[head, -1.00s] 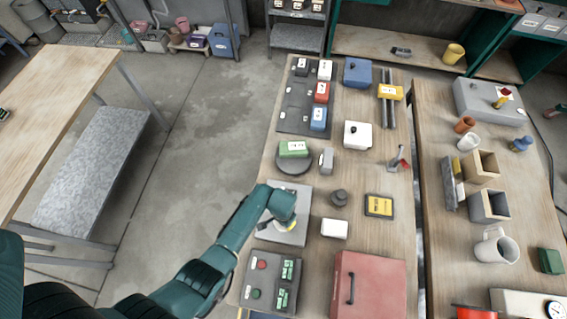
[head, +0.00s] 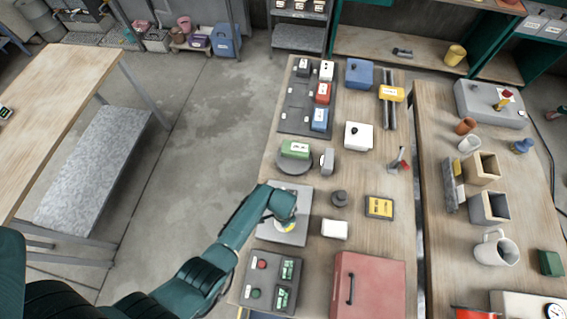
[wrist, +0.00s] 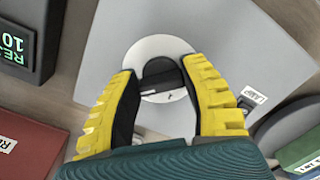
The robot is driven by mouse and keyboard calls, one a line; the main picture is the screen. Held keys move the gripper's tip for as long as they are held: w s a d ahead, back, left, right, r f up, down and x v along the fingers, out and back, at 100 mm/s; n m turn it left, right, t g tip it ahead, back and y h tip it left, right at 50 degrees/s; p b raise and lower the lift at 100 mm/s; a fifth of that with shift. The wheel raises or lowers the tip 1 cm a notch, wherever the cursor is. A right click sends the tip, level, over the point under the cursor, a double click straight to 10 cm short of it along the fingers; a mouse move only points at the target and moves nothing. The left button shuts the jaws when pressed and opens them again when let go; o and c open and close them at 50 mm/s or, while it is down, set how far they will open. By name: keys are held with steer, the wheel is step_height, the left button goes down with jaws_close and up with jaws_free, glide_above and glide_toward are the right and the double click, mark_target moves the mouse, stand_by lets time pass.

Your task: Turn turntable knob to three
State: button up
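A black knob (wrist: 160,74) sits on a round white dial (wrist: 150,48) in the wrist view, on a flat grey plate (wrist: 222,40). The plate also shows in the head view (head: 300,232). My gripper (wrist: 158,82) is over the dial, with one yellow finger to each side of the knob. The fingers are apart, and I cannot tell whether either touches the knob. In the head view my gripper (head: 284,224) covers the knob. The dial's markings are mostly hidden or too small to read. A grey turntable (head: 293,169) carries a green block (head: 295,149) behind the plate.
A dark button box (head: 271,279) stands in front of the plate, and a red case (head: 368,285) is at the front right. A small white box (head: 334,229) and a dark round weight (head: 340,198) stand right of the plate. The aisle floor at left is clear.

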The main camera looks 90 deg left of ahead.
steer(key=o, duration=0.5)
steer(key=shift+d, duration=0.1)
steer(key=shift+r, duration=0.25)
step_height(320, 180, up, 12)
steer(key=shift+f, duration=0.25)
